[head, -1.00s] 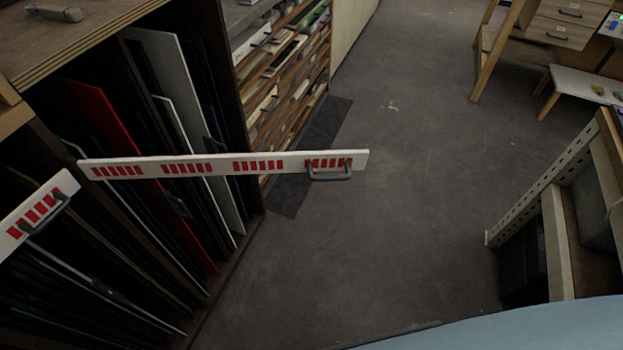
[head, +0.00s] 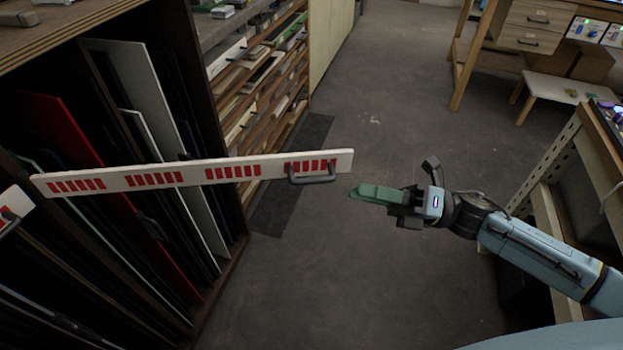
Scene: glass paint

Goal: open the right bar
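The right bar (head: 192,173) is a long white bar with groups of red stripes. It stands out from the rack of upright sheets, across the floor. A grey handle (head: 312,178) is fixed near its right end. My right gripper (head: 354,194) has green fingers and points left toward that handle, with a small gap in the picture between them. The fingers overlap from this angle, so I cannot tell if they are open. A second white bar (head: 14,208) with red stripes is cut off at the left edge. My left gripper is not in view.
A wooden rack (head: 215,80) holds upright sheets at the left. Drawers of materials (head: 265,80) stand behind it. A perforated metal-legged bench (head: 550,160) is at the right, close to my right arm. The floor (head: 370,125) between is clear.

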